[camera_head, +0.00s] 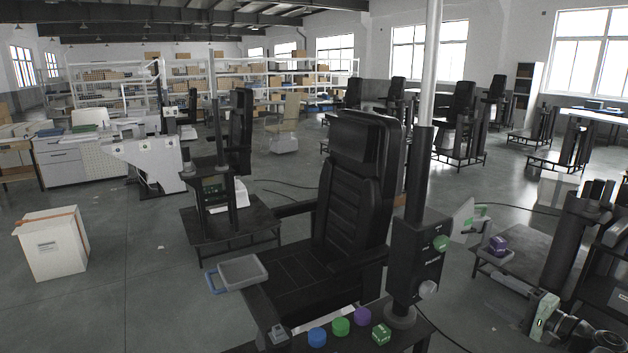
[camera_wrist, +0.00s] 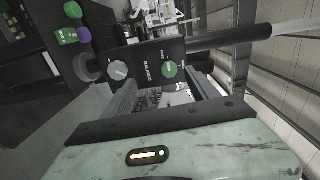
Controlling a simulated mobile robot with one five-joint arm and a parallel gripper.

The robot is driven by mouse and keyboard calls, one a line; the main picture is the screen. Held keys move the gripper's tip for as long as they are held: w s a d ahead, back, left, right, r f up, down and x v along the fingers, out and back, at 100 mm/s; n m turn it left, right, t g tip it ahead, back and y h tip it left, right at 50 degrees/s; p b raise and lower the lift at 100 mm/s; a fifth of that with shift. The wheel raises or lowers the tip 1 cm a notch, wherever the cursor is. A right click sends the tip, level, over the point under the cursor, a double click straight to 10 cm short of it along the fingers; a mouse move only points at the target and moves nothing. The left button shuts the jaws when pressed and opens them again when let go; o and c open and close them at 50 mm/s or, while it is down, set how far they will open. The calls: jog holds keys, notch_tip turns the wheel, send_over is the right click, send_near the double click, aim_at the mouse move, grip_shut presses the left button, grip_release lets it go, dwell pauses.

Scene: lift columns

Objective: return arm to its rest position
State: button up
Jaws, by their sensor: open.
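My gripper (camera_head: 490,289) is at the lower right of the head view, its pale green body (camera_head: 543,314) with a small light showing behind the fingers. It is open, with nothing seen between the fingers. My arm (camera_head: 572,330) runs in from the lower right corner.
A black seat (camera_head: 350,190) stands left of the column. A ledge in front holds a blue knob (camera_head: 317,337), a green knob (camera_head: 341,327), a purple knob (camera_head: 362,316) and a green cube (camera_head: 381,334).

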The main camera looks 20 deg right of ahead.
jog(key=w+a+f+n+g+y, duration=0.1)
jog(key=w+a+f+n+g, duration=0.25)
jog(key=w+a+f, duration=0.55)
jog(key=w+a+f+n+g+y, duration=0.25)
jog(key=a+f+g, duration=0.2)
jog(key=a, duration=0.95)
jog(key=a+f+n+g+h, duration=0.2)
jog(key=a+f+g, duration=0.1)
jog(key=a, duration=0.4)
jog(key=s+a+f+n+g+h+b, duration=0.1)
jog(key=a+f+n+g+h, duration=0.2)
jog(key=a, duration=0.5)
jog(key=s+a+f+n+g+h+b, duration=0.1)
jog(key=a+f+n+g+h, duration=0.1)
jog(key=a+f, duration=0.3)
jog(key=shift+a+f+n+g+h, duration=0.15)
jog(key=shift+a+n+g, duration=0.1)
jog(key=shift+a, duration=0.55)
jog(key=shift+a+n+g+h, duration=0.1)
jog(key=shift+a+n+g, duration=0.15)
jog(key=shift+a, duration=0.5)
jog(key=shift+s+a+n+h, duration=0.15)
jog(key=shift+a+n+h, duration=0.15)
jog(key=shift+h, duration=0.1)
jog(key=shift+d, duration=0.1)
